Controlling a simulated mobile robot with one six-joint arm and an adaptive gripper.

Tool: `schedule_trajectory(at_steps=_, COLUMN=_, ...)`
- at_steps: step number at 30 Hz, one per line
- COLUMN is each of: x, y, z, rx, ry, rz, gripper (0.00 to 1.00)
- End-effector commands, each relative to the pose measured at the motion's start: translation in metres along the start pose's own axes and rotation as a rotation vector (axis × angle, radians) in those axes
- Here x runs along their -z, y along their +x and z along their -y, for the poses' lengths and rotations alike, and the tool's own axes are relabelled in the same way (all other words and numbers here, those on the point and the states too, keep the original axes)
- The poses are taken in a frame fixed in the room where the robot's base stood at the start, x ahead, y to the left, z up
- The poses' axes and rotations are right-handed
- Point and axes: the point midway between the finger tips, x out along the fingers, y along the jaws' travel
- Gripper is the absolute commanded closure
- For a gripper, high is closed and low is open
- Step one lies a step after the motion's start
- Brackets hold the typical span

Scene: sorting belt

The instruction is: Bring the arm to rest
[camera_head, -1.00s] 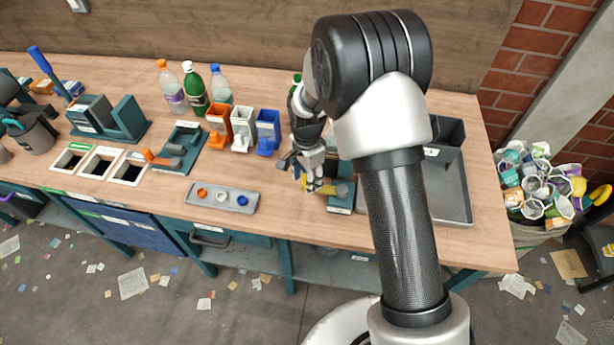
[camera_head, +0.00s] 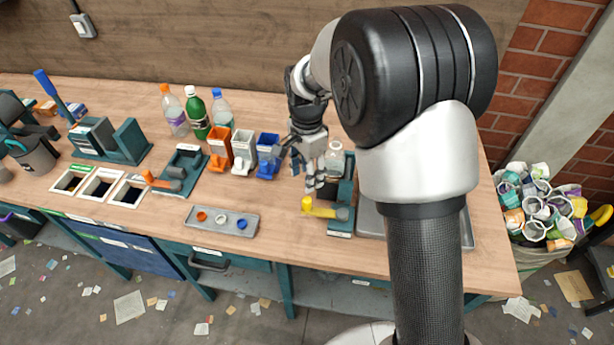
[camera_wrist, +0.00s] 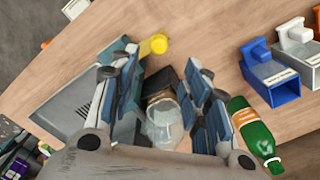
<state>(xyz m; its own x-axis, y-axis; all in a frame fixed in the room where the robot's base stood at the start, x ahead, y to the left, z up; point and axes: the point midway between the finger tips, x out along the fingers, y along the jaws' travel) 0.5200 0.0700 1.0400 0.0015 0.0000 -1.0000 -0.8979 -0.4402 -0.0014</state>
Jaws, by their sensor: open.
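My gripper (camera_head: 315,182) hangs over the middle of the workbench, fingers pointing down, above the teal fixture with a yellow-ended lever (camera_head: 325,210). In the wrist view its fingers (camera_wrist: 170,70) are spread apart. A clear bottle (camera_head: 336,158) stands at the fixture, just right of my gripper; in the wrist view the clear bottle (camera_wrist: 163,122) shows between the fingers. I see no finger closed on it. My arm is bent and still reaches over the bench.
A green bottle (camera_wrist: 257,133) stands near my gripper in the wrist view. Orange, white and blue (camera_head: 267,155) holders stand to its left, with several bottles behind. A cap tray (camera_head: 222,221) lies at the front. A grey tray (camera_head: 372,236) is partly hidden behind my arm. A full bin (camera_head: 540,210) stands right.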

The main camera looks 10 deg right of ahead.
Motion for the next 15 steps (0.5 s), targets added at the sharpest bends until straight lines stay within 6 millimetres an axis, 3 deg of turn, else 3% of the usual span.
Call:
schedule_trajectory(at_steps=11, x=0.0, y=0.0, z=0.0, rx=0.0, ry=-0.001, rz=0.0, gripper=0.57)
schedule_trajectory(at_steps=15, x=0.001, y=-0.016, z=-0.008, rx=0.017, ry=-0.037, rz=-0.006, gripper=0.57)
